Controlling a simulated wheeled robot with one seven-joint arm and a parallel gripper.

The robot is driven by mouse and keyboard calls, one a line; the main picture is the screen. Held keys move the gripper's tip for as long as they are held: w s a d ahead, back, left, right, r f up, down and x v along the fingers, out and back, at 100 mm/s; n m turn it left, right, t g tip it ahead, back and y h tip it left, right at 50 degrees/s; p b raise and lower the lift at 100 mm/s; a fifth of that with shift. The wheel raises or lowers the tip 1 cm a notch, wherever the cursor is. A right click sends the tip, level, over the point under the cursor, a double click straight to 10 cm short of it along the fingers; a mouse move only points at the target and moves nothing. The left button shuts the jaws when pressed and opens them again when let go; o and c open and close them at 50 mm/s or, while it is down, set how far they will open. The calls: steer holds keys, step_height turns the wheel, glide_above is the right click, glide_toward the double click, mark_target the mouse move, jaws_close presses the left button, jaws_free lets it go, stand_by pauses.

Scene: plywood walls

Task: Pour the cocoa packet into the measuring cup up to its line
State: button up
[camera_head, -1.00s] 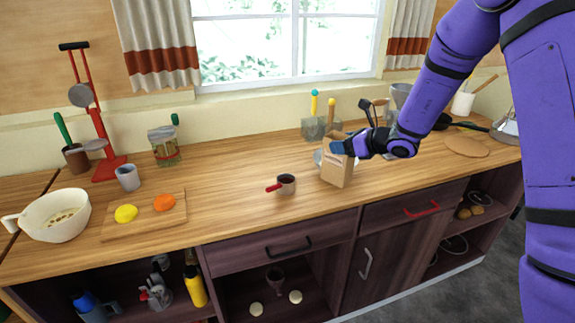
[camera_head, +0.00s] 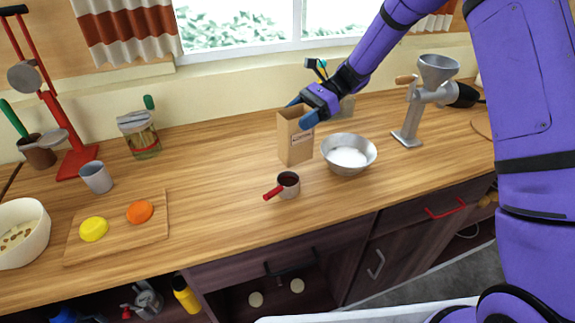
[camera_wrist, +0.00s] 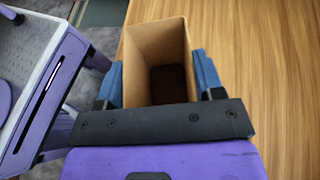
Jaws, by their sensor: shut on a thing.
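The cocoa packet (camera_head: 294,145) is a tan, open-topped paper bag, upright at the back of the counter behind the cup. In the wrist view the packet (camera_wrist: 156,48) is open towards the camera, with dark cocoa deep inside. My gripper (camera_head: 301,113) is shut on the packet's upper part, with a blue finger on each side; the wrist view shows the fingers (camera_wrist: 157,80) too. Whether the packet's base touches the counter is hard to tell. The measuring cup (camera_head: 289,190) is small and pale with a red handle and a dark reddish inside. Its line is not visible.
A metal bowl (camera_head: 348,168) of white powder stands just right of the packet, and a grinder (camera_head: 412,125) further right. A cutting board (camera_head: 119,240) with yellow and orange pieces lies left. The counter between board and cup is clear.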

mark_target(298, 139)
steer(key=shift+r, duration=0.1)
stand_by(0.3)
steer(key=shift+s+r+n+t, duration=0.1)
steer(key=shift+r+n+t, duration=0.2)
steer(key=shift+n+t, duration=0.35)
steer(key=shift+n+t+h, duration=0.4)
steer(key=shift+n+t, duration=0.05)
steer(key=shift+t, duration=0.1)
step_height(298, 139, down, 6)
steer(key=shift+s+f, duration=0.1)
steer(key=shift+s, duration=0.05)
steer(key=shift+s+t, duration=0.15)
steer(key=shift+t, duration=0.15)
steer(key=shift+s+f+n+t, duration=0.25)
steer(key=shift+n+t, duration=0.4)
steer(key=shift+t, duration=0.15)
steer(key=shift+s+f+n+t, duration=0.2)
steer(key=shift+s+n+t, duration=0.05)
steer(key=shift+n+t, duration=0.5)
steer(key=shift+s+r+n+t+h, duration=0.3)
steer(key=shift+r+n+t, duration=0.2)
steer(key=shift+t, duration=0.35)
steer(key=shift+s+r, duration=0.1)
steer(key=shift+s+r+n+t+p, duration=0.2)
steer(key=shift+s+n+t+p, duration=0.15)
steer(key=shift+n+t+p, duration=0.25)
steer(key=shift+s+r+n+t+p, duration=0.2)
steer(key=shift+s+n+t+p, duration=0.15)
steer(key=shift+t+p, duration=0.4)
stand_by(1.8)
